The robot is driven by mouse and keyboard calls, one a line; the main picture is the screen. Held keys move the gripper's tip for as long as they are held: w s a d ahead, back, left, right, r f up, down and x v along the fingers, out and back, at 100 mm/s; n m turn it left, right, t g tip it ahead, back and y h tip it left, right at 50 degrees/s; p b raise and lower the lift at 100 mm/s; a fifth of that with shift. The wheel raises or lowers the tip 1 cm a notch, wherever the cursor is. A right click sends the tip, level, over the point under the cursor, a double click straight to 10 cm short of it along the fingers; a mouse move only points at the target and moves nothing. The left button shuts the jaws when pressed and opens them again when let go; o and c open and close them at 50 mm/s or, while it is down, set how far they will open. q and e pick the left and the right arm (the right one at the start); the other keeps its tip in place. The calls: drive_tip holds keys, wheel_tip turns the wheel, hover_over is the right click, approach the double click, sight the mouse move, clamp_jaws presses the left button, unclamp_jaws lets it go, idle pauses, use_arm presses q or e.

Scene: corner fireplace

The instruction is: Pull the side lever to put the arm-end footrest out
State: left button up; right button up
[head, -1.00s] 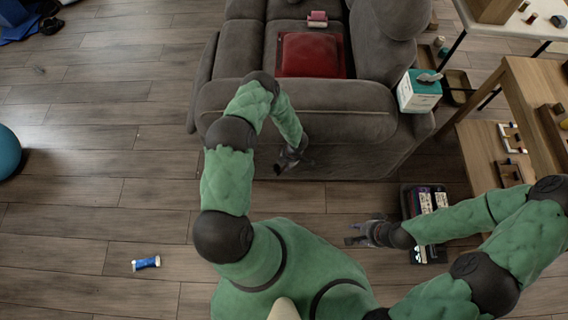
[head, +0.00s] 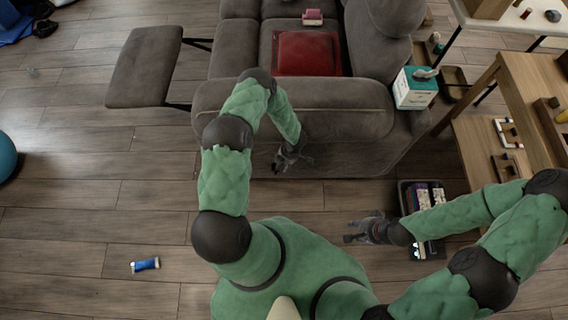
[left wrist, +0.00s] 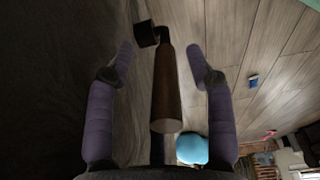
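The grey sofa (head: 290,105) has its footrest (head: 145,68) swung out to the left at the arm end, held on dark metal links. The side lever (left wrist: 166,90) shows in the left wrist view as a brown wooden handle on a dark bracket. My left gripper (head: 291,160) is at the outer side of the sofa arm. In the left wrist view its two fingers (left wrist: 159,55) are open, one on each side of the handle with gaps between. The lever is hidden in the head view. My right gripper (head: 352,231) is open and empty above the floor.
A black tray of small items (head: 428,247) lies on the floor beside my right gripper. A red cushion (head: 305,54) and a tissue box (head: 415,90) are on the sofa. A wooden table (head: 520,90) stands right. A blue-white item (head: 145,265) lies on open floor.

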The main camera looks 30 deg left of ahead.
use_arm(q)
wheel_tip(320, 180, up, 11)
drive_tip(key=d, duration=0.2)
drive_tip(key=shift+w+f, duration=0.2)
drive_tip(key=shift+w, duration=0.1)
drive_tip(key=shift+d, duration=0.1)
idle(0.3)
